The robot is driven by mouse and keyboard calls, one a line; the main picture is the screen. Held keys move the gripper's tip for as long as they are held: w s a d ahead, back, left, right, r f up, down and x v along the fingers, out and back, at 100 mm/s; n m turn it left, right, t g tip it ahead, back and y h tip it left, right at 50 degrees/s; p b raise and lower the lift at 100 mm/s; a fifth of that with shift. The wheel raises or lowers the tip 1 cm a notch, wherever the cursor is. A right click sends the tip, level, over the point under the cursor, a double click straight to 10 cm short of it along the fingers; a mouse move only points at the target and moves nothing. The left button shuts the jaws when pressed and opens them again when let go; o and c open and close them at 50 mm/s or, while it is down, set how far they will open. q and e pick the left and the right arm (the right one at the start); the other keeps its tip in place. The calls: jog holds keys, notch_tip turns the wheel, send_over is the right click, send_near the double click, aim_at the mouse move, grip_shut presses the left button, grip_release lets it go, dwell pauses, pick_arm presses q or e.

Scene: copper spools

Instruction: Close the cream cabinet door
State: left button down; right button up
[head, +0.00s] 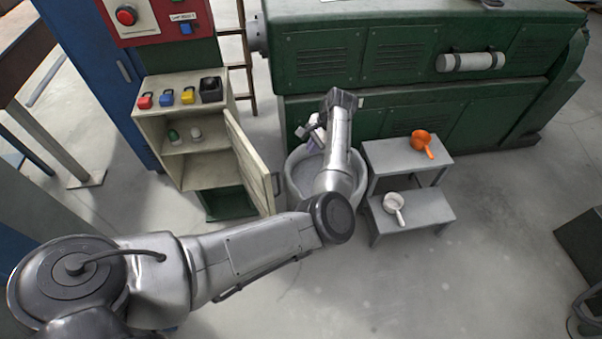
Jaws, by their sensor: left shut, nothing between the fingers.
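The cream cabinet (204,181) stands at the left centre with its front open, showing a shelf inside. Its cream door (248,160) is swung wide open on the right side and points toward me. A dark handle (277,184) sits at the door's free edge. My left arm reaches in from the left and bends up past the door. My left gripper (308,131) is shut and empty, to the right of the door and apart from it, above a grey bin. The fingertips are small and partly hidden by the wrist. My right gripper is not in view.
A round grey bin (299,183) stands right of the door, partly behind my arm. A grey step stool (408,153) holds an orange scoop (422,141) and a white scoop (393,204). Several padlocks lie on the cabinet top. A green machine (400,56) blocks the back; front floor is clear.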

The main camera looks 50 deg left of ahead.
pick_arm(q)
jog(key=s+a+f+m+b, duration=0.1)
jog(key=s+a+f+m, duration=0.2)
jog(key=s+f, duration=0.5)
jog(key=shift+a+f+b, duration=0.15)
jog(key=shift+a+b, duration=0.15)
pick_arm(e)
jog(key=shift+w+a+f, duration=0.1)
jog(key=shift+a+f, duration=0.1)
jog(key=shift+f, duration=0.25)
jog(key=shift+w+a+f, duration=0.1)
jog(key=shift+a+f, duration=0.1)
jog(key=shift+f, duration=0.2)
pick_arm(q)
jog(key=shift+s, duration=0.1)
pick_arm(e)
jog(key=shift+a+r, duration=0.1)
